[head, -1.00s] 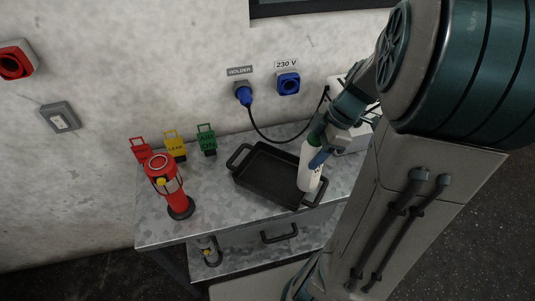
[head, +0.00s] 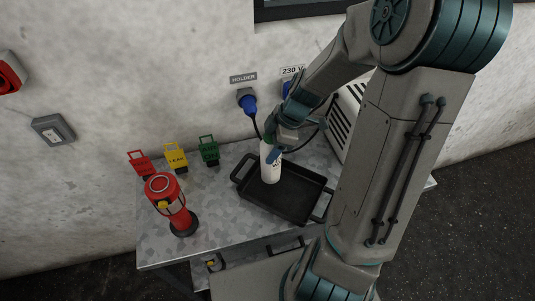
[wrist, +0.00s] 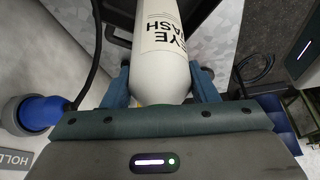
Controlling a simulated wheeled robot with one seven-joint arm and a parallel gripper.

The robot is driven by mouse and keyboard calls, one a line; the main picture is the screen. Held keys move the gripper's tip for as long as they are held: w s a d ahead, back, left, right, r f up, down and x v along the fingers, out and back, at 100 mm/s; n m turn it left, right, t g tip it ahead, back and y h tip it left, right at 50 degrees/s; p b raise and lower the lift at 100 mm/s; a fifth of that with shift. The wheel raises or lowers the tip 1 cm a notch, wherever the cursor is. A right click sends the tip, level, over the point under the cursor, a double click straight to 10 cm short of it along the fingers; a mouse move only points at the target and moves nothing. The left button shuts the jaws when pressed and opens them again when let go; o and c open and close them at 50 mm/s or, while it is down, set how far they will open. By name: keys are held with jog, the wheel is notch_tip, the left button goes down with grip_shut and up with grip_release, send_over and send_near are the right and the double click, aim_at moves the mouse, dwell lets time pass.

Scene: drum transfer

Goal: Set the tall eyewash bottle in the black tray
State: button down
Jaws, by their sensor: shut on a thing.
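The tall white eyewash bottle (head: 270,163) is upright in the head view, over the back left part of the black tray (head: 290,207). My gripper (head: 272,148) is shut around its upper part. In the wrist view the bottle (wrist: 160,55) with "EYE WASH" lettering sits between my two fingers (wrist: 161,85). The bottle's lower end appears within the tray's outline. I cannot tell whether it touches the tray floor. The tray is otherwise empty.
A red lantern-like device (head: 172,205) stands left of the tray on the metal table (head: 160,242). Red (head: 141,163), yellow (head: 176,158) and green (head: 209,151) tags stand behind it. A blue plug (head: 248,103) with a black cable hangs on the wall behind.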

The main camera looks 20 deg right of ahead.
aim_at(270, 174)
jog(key=shift+w+a+f, duration=0.35)
jog(key=shift+w+a, duration=0.05)
jog(key=shift+a, duration=0.05)
jog(key=shift+f+p, duration=0.4)
jog(key=shift+f, duration=1.6)
jog(key=shift+f, duration=0.2)
jog(key=c, duration=0.6)
grip_release()
jog(key=shift+o, duration=0.2)
jog(key=shift+r, duration=0.15)
